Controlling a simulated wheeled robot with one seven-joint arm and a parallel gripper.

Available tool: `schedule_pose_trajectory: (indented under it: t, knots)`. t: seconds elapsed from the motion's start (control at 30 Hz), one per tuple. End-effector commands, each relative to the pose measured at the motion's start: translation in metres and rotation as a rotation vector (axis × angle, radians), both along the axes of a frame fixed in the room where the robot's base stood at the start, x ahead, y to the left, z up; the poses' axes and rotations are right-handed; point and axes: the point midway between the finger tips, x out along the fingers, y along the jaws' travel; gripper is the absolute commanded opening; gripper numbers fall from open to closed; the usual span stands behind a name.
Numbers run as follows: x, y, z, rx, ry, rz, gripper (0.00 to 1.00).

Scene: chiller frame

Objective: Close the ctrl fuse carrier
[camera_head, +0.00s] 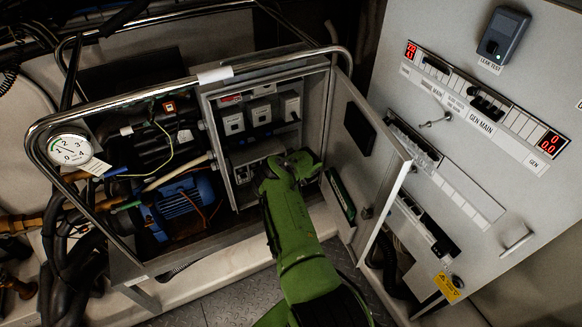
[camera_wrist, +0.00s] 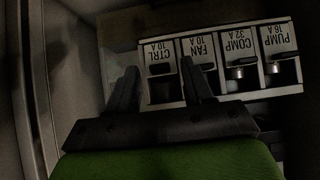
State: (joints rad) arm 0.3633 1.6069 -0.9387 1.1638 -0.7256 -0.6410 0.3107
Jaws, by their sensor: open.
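The ctrl fuse carrier (camera_wrist: 161,72), labelled CTRL 10 A, is at the left end of a pale row of labelled carriers in the wrist view, where the labels appear upside down. It has a dark handle. My gripper (camera_wrist: 160,65) is open, with one dark finger at the left side of the ctrl carrier and the other in front of the fan carrier (camera_wrist: 203,68). Nothing is seen held between the fingers, and I cannot tell whether they touch the carrier. In the head view, my green arm reaches into the open cabinet and hides much of its lower right part.
The comp carrier (camera_wrist: 240,72) and pump carrier (camera_wrist: 276,65) continue the row rightward. In the head view, the cabinet door (camera_head: 365,160) stands open right of my arm. A control panel (camera_head: 490,150) stands at right.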

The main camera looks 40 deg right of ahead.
Motion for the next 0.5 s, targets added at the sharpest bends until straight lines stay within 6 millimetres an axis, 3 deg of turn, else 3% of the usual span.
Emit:
schedule_pose_trajectory:
  t: [0.3,0.5]
  knots:
    - [-0.063,0.018,0.062,0.006,-0.002,-0.01,0.51]
    - [-0.095,0.027,0.087,0.005,-0.001,-0.008,0.51]
